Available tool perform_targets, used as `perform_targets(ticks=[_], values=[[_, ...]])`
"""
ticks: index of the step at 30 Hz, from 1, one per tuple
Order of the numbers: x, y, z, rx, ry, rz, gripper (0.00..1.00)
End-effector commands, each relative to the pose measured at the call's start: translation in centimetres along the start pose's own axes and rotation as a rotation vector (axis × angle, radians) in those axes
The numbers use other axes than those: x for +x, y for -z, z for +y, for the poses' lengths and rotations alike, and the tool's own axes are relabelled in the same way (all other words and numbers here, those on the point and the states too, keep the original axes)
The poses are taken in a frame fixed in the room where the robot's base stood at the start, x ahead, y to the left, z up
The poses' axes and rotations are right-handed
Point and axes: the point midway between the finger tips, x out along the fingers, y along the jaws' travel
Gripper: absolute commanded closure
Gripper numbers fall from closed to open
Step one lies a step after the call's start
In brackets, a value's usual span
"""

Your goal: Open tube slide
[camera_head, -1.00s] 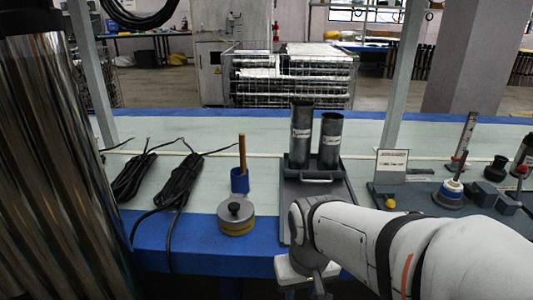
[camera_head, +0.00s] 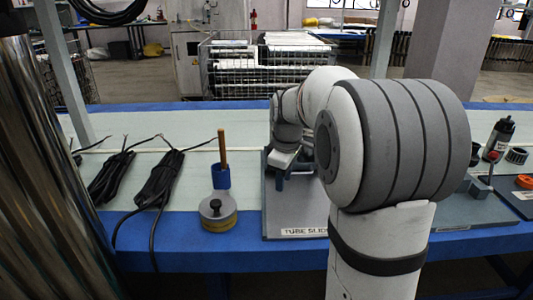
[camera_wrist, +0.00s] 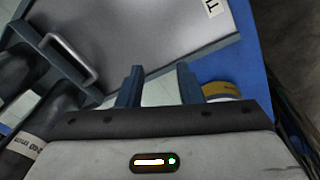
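The tube slide is a grey tray (camera_head: 295,208) with a "TUBE SLID…" label on its front edge. In the wrist view its flat plate (camera_wrist: 140,30) fills the top. Its metal handle (camera_wrist: 72,58) on a dark block lies left of my fingers, apart from them. Dark tubes (camera_wrist: 22,75) show at the lower left of the wrist view. In the head view my arm hides the tubes and handle. My gripper (camera_wrist: 158,80) is open with nothing between its fingers. It hangs over the rear left part of the tray.
A yellow-and-grey round pot (camera_head: 217,212) and a blue holder with a wooden stick (camera_head: 221,176) stand left of the tray. Black cable bundles (camera_head: 158,180) lie further left. Bottles and fixtures (camera_head: 497,140) stand at right, partly behind my arm.

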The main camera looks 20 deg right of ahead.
Motion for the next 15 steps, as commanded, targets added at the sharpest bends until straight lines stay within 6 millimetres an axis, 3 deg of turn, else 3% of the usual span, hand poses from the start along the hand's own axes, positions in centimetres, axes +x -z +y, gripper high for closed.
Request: perform_targets(ticks=[1, 6, 10, 15], values=[[0.0, 0.4, 3.2, -0.082, -0.005, -0.002, 0.67], [0.5, 0.9, 10.5, -0.342, -0.024, -0.004, 0.67], [0.8, 0.8, 13.4, -0.456, -0.032, -0.007, 0.67], [1.5, 0.6, 14.5, -0.503, -0.036, -0.009, 0.67]])
